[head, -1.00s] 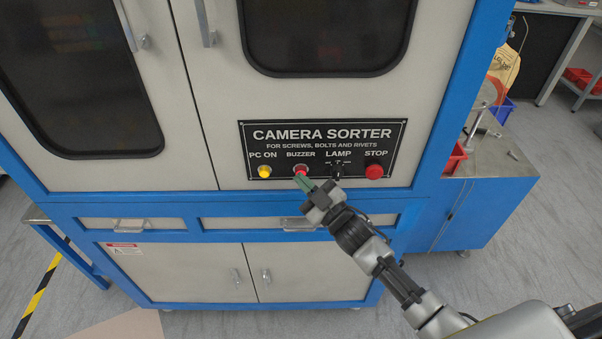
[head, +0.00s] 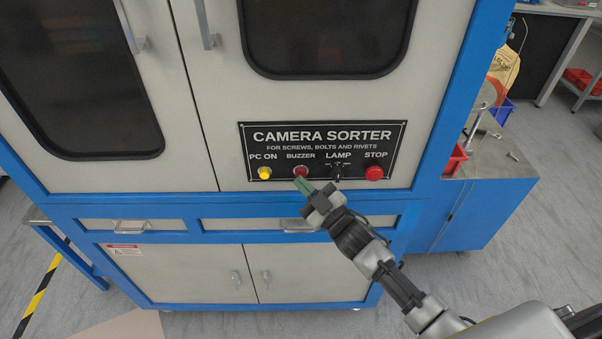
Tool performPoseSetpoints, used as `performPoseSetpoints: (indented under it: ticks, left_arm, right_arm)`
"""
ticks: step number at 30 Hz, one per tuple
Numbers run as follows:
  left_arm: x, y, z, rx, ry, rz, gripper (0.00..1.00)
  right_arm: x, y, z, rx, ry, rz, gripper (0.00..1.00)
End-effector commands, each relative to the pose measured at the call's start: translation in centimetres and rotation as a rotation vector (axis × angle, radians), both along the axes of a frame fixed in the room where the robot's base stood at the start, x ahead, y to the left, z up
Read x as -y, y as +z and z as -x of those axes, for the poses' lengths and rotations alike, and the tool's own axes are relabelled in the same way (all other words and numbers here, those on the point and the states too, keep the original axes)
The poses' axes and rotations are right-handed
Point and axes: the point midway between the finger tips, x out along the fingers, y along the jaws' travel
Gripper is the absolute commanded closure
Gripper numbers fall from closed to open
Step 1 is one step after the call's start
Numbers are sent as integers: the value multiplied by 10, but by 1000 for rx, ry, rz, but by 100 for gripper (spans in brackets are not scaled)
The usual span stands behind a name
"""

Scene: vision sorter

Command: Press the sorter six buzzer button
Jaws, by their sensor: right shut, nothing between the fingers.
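The camera sorter (head: 228,110) is a grey cabinet in a blue frame. Its black control panel (head: 318,131) carries the buzzer button (head: 300,171), a dark red round button under the word BUZZER. My right gripper (head: 300,182) is shut and empty, with its green fingertips at the lower edge of the buzzer button. I cannot tell whether the tips touch it. My left gripper is not in view.
On the same panel are the yellow PC ON button (head: 264,172), the black LAMP switch (head: 337,170) and the red STOP button (head: 374,173). Drawer handles (head: 131,227) stick out below. A side bench (head: 500,160) with red and blue bins stands at right.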

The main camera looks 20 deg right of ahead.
Motion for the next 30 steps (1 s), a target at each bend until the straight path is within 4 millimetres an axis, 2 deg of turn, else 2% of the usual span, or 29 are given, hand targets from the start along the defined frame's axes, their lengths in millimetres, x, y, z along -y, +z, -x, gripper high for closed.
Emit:
performPoseSetpoints:
  ticks: [14,30]
  left_arm:
    - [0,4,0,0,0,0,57]
    - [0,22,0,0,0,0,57]
  right_arm:
    - [-2,1,8,0,0,-1,100]
    - [-15,1,53,-1,1,-2,100]
